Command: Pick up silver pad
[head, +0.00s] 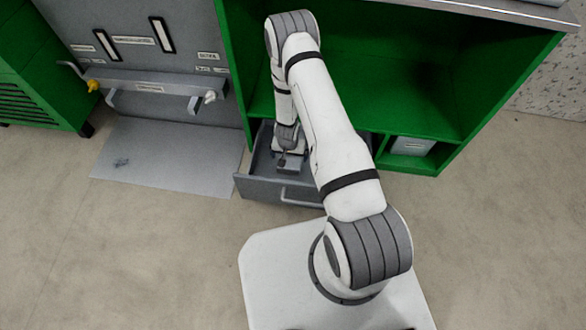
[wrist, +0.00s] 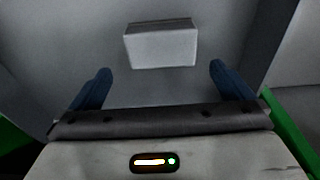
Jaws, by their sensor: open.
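A light grey, box-shaped silver pad (wrist: 162,46) lies on the floor of an open drawer in the wrist view. My gripper (wrist: 160,70) is open, with its two dark blue fingers apart and nothing between them. The pad shows ahead of the fingertips, roughly centred between them, and looks apart from both. In the head view my gripper (head: 289,160) reaches down into the open grey drawer (head: 262,189). There my arm hides part of the drawer, and I cannot clearly tell the pad from the gripper.
The drawer walls stand close around my gripper. A green cabinet (head: 400,90) rises behind the drawer, with a small cubby holding a grey box (head: 412,146) at right. A grey panel with handles (head: 150,90) stands at left above a grey mat (head: 165,160). Open floor lies in front.

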